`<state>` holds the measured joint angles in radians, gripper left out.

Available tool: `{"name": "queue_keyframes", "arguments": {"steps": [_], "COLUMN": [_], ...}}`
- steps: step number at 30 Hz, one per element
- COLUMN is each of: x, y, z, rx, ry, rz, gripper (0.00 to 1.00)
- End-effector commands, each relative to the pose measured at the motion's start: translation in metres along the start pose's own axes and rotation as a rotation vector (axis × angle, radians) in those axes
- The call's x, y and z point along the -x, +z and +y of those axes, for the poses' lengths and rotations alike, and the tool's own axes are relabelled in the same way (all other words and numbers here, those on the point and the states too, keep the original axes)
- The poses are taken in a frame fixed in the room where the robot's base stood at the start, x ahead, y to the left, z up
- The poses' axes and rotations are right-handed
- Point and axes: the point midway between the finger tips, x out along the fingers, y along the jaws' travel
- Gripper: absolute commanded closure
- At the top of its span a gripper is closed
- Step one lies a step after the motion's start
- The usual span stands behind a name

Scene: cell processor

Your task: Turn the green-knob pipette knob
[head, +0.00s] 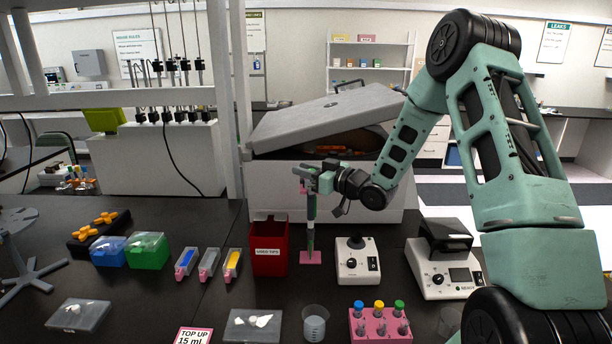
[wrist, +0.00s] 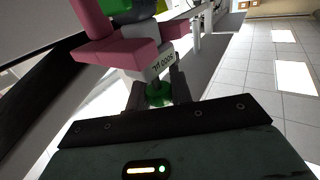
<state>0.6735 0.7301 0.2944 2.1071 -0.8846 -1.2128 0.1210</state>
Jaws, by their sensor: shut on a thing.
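The green-knob pipette (head: 311,212) stands upright in the middle of the head view, above a small pink base (head: 311,257). My gripper (head: 318,180) is at its upper part. In the wrist view the green knob (wrist: 158,94) sits between the two fingers of my gripper (wrist: 157,99), which is shut on it. The grey pipette body (wrist: 155,68) beside the knob carries a label that seems to read 5000 µL. Pink holder arms (wrist: 115,48) show around the body. The knob is mostly hidden in the head view.
A red used-tips bin (head: 270,250) stands just left of the pipette, and a white mixer (head: 358,262) just right. A large grey box with a tilted lid (head: 325,115) is behind. A pink tube rack (head: 380,328) and a beaker (head: 315,325) are in front.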

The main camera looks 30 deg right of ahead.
Motion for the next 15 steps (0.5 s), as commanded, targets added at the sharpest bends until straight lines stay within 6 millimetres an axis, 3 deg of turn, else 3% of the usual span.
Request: {"name": "queue_keyframes", "arguments": {"steps": [14,15], "x": [0.0001,0.0001], "y": [-0.0003,-0.0003], "z": [-0.0013,-0.0013], "rx": [0.0,-0.001], "ry": [-0.064,-0.064], "rz": [-0.001,-0.001], "gripper": [1.0,0.68]}}
